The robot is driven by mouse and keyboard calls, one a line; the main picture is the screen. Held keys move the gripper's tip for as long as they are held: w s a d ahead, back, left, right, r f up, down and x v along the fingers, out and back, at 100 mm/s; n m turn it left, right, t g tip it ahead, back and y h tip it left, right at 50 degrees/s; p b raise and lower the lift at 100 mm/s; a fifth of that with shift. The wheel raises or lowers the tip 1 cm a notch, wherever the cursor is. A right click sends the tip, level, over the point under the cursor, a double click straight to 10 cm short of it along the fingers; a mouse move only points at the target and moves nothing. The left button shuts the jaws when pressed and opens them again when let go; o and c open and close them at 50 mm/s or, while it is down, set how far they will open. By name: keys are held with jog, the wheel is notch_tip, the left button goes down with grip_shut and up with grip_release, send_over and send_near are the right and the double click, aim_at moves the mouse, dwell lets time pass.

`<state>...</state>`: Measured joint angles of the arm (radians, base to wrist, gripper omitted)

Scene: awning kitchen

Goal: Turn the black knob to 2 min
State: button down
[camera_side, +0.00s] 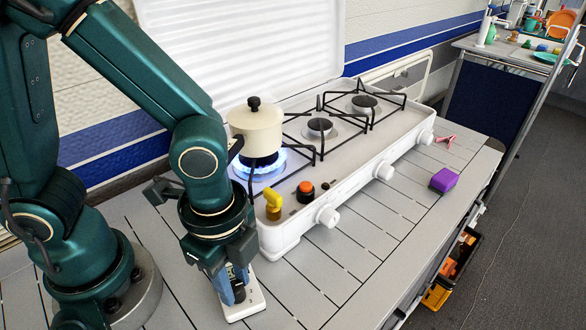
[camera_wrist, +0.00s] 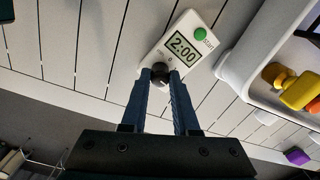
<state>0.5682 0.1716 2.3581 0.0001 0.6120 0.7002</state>
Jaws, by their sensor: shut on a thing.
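A white kitchen timer (camera_side: 250,303) lies on the slatted counter in front of the stove. In the wrist view the timer (camera_wrist: 205,24) has a display (camera_wrist: 183,46) reading 2:00, and a green start button (camera_wrist: 200,33). The black knob (camera_wrist: 160,68) sits on the timer below the display. My gripper (camera_wrist: 160,80) has its blue fingers shut on the black knob, one on each side. In the side view my gripper (camera_side: 236,284) points down over the timer and hides most of its face.
The white stove (camera_side: 350,154) stands right beside my gripper, with a cream pot (camera_side: 256,128) over a lit blue flame (camera_side: 272,168). A purple block (camera_side: 444,180) lies on the counter further right.

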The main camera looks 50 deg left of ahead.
aim_at(235, 284)
jog(key=c, duration=0.7)
grip_release()
jog(key=shift+o, duration=0.2)
jog(key=shift+r, duration=2.55)
jog(key=shift+r, duration=0.1)
